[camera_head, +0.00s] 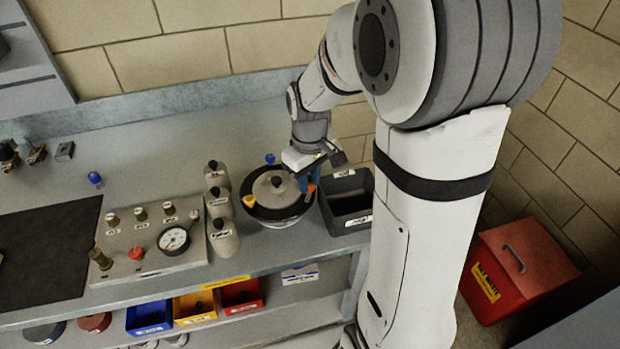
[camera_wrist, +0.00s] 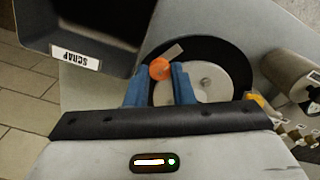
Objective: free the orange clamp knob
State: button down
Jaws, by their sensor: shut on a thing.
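The orange clamp knob (camera_wrist: 160,69) sits at the rim of a round black-rimmed vessel with a grey lid (camera_wrist: 208,85). In the wrist view my gripper (camera_wrist: 164,76) has its two blue fingers on either side of the knob, shut on it. In the head view the vessel (camera_head: 256,208) stands on the bench, and my gripper (camera_head: 308,181) reaches down at its right edge, with a little of the orange knob (camera_head: 311,188) showing. A yellow knob (camera_head: 249,201) and a blue knob (camera_head: 270,158) sit elsewhere on the rim. The lid has a black knob on top.
A black bin labelled SCRAP (camera_wrist: 75,53) stands close beside the vessel; it is right of it in the head view (camera_head: 352,222). Several grey bottles (camera_head: 223,239) stand left of the vessel, beside a gauge panel (camera_head: 140,262). A red box (camera_head: 520,268) is on the floor.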

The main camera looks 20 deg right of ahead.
aim_at(310, 185)
jog(key=shift+s, duration=0.1)
dwell(0.3)
jog(key=c, duration=1.3)
grip_release()
jog(key=shift+o, duration=0.2)
notch_tip(310, 185, up, 8)
jog(key=shift+f, duration=0.1)
jog(key=s+r+m+t, duration=0.1)
jog(key=s+m, duration=0.4)
jog(key=s, duration=0.9)
jog(key=shift+s+d+t, duration=0.15)
jog(key=shift+s+t, duration=0.05)
jog(key=shift+t, duration=0.7)
